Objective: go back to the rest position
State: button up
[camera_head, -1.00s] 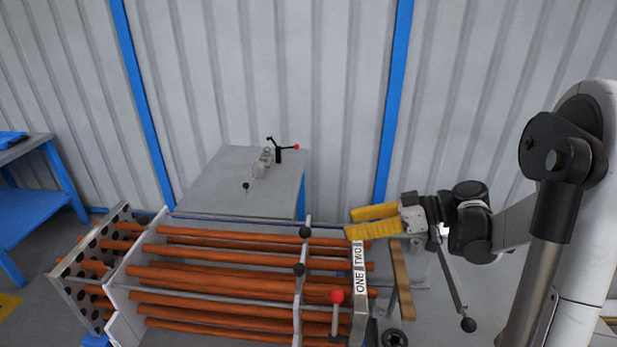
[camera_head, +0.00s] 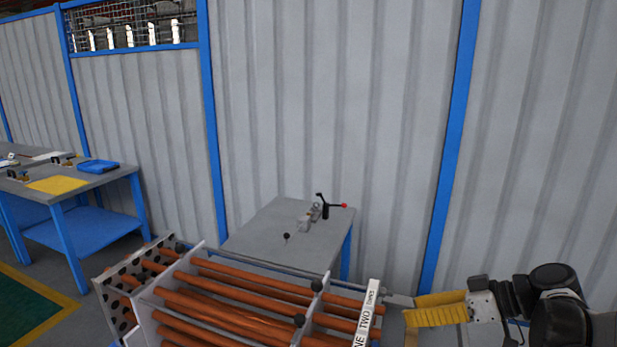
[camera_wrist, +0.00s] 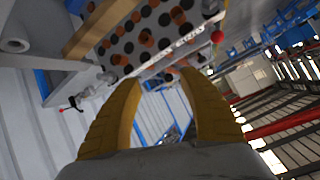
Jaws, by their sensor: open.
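My gripper (camera_head: 438,308) has yellow fingers and shows at the lower right of the head view, just right of the tube bundle's labelled end plate. In the wrist view my gripper (camera_wrist: 160,90) has its two fingers spread apart with nothing between them. The flanged shell's tube bundle (camera_head: 235,300) has orange tubes between white plates and a perforated end plate (camera_head: 128,290) on the left. The plate label (camera_head: 366,318) shows "TWO" and part of another word. In the wrist view the perforated plate (camera_wrist: 150,30) is at the top.
A grey table (camera_head: 262,232) with a red-tipped lever clamp (camera_head: 325,207) stands behind the bundle, against the corrugated wall (camera_head: 330,100). A blue workbench (camera_head: 90,225) is at the left. Open floor with a green, yellow-edged area (camera_head: 30,310) lies at lower left.

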jog(key=s+a+f+m+h+b, duration=0.1)
jog(key=s+m+h, duration=0.3)
jog(key=s, duration=0.4)
jog(key=s+a+f+m+t+h+b, duration=0.1)
jog(key=s+f+m+h+b, duration=0.1)
jog(key=s+m+h, duration=0.2)
jog(key=s+h, duration=0.2)
jog(key=s, duration=0.2)
jog(key=shift+a+t, duration=0.3)
jog(key=shift+a, duration=0.05)
jog(key=shift+f, duration=0.15)
dwell(0.6)
